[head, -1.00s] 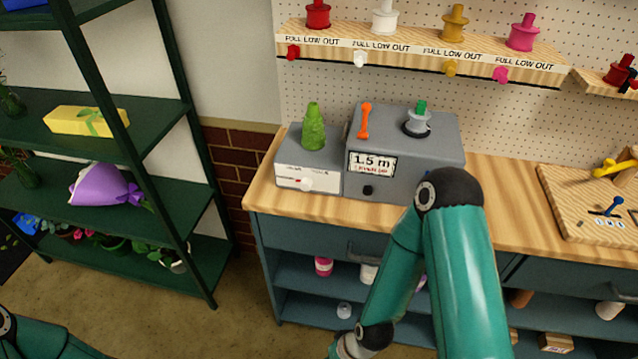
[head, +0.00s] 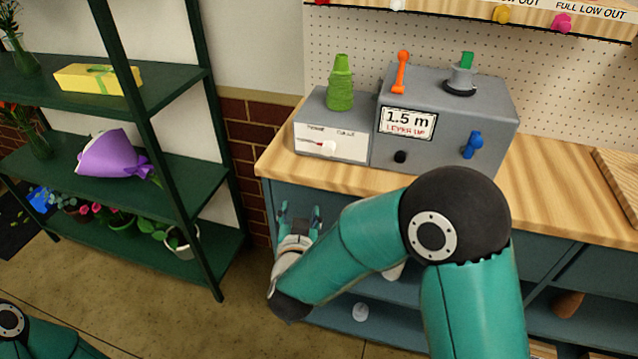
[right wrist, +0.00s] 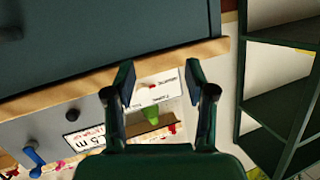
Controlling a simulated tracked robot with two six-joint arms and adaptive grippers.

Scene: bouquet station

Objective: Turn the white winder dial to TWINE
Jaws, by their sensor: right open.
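The white winder dial (head: 327,148) sits on the white front panel (head: 352,153) of the small grey box, left of the larger grey machine. Its red-tipped pointer aims left; the panel's lettering is too small to read surely. My right gripper (head: 300,212) is open and empty, in front of the counter's left front edge, below and left of the dial and apart from it. My left gripper is out of view.
A green cone (head: 340,85) stands on the small box. The larger machine (head: 440,145) reads 1.5 m and bears an orange lever (head: 401,72), a black knob and a blue knob (head: 472,145). The counter edge (head: 350,183) lies above my gripper. A green shelf (head: 180,190) stands left.

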